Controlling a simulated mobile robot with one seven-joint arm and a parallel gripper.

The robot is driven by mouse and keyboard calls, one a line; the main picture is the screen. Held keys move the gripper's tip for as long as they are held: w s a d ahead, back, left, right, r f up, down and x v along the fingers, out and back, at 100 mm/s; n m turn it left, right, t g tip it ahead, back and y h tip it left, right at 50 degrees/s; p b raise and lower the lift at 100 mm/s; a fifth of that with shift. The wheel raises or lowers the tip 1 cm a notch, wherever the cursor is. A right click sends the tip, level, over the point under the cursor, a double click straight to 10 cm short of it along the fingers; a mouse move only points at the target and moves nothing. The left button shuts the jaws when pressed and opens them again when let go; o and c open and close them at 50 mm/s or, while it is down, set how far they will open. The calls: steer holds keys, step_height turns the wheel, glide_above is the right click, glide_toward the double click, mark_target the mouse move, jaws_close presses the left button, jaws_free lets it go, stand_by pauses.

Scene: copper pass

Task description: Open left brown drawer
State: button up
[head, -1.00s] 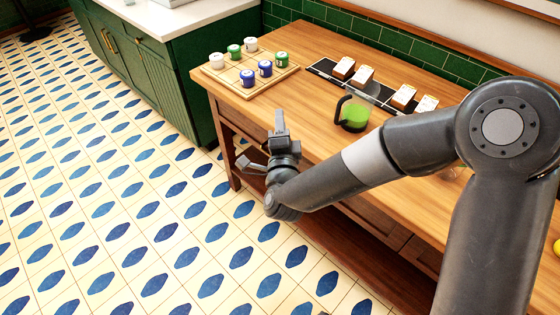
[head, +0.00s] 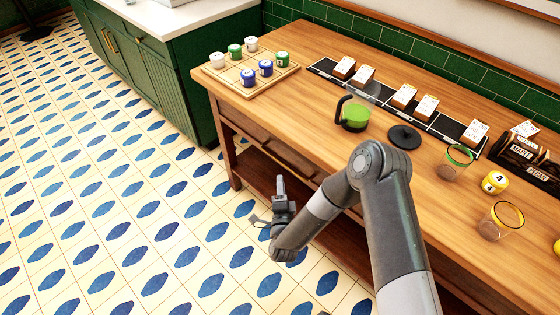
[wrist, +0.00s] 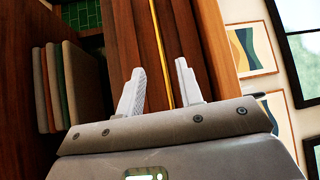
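The left brown drawer (head: 243,124) is set in the front of the wooden table, under the left end of its top. It looks about flush with the table front, though its exact position is hard to tell. My gripper (head: 267,201) is in front of the table and below drawer height, apart from the drawer in the head view. In the wrist view my gripper (wrist: 160,67) has its two pale fingers spread, with nothing held between them. Brown wood and a thin yellow strip (wrist: 157,50) lie beyond the fingers; I cannot tell whether the strip is a handle.
The tabletop (head: 310,110) holds a tray (head: 222,82) of small jars, a green-filled pot (head: 354,114), a black lid (head: 404,137) and glasses. A lower shelf (head: 262,180) runs beneath. Green cabinets (head: 160,75) stand at left. The tiled floor (head: 130,220) before the table is clear.

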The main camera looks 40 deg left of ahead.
mark_target(280, 160)
steer(key=x, duration=0.9)
steer(key=shift+w+a+r, duration=0.15)
steer(key=shift+w+a, duration=0.1)
steer(key=shift+w, duration=0.05)
jaws_close()
